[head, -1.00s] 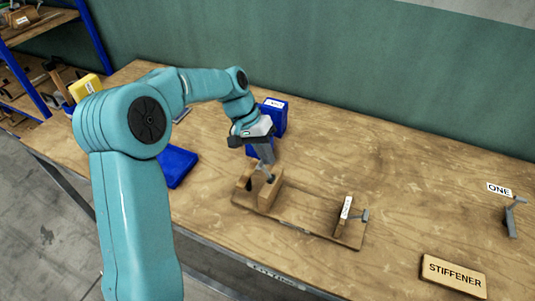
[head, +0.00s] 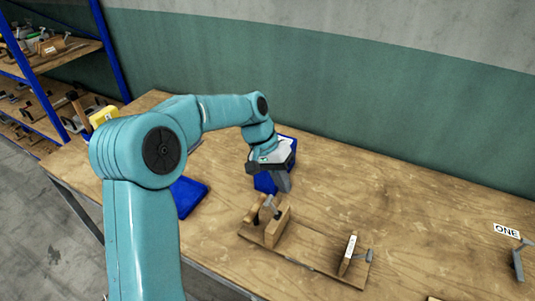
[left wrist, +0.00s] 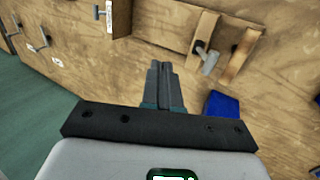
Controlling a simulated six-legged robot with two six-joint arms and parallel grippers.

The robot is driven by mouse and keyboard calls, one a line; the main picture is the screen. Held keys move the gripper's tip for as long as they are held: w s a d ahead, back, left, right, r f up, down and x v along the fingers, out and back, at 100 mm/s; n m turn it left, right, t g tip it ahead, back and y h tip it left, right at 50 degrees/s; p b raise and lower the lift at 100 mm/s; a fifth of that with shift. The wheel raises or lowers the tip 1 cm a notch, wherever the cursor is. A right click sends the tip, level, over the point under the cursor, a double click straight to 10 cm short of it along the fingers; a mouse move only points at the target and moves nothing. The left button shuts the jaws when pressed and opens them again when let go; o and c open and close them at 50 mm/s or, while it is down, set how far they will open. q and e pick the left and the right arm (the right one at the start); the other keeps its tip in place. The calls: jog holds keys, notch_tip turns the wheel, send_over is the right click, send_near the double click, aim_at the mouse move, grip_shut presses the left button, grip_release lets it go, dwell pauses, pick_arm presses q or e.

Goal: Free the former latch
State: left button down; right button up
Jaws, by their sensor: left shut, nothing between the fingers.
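The wooden former (head: 300,254) is a long board on the bench with two upright blocks (head: 279,227) at its left end. A grey metal latch (head: 271,204) sits at those blocks; the latch also shows in the left wrist view (left wrist: 209,61). I cannot tell whether it is fastened. A small labelled block (head: 347,254) with a grey handle (head: 364,257) stands at the board's right end. My left gripper (head: 285,184) is shut and empty, above and behind the latch, apart from it; its closed fingers show in the left wrist view (left wrist: 161,72). My right gripper is out of view.
A blue bin (head: 265,181) stands behind the former, close to my left gripper. A flat blue item (head: 188,195) lies to the left. A "ONE" label (head: 507,231) and a grey clamp (head: 519,259) are at the far right. The bench behind the board's right half is clear.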

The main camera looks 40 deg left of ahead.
pick_arm(q)
jog(key=a+v, duration=0.1)
jog(key=v, duration=0.8)
jog(key=shift+a+f+b, duration=0.35)
jog(key=shift+a, duration=0.05)
jog(key=shift+s+d, duration=0.15)
jog(key=shift+s, duration=0.15)
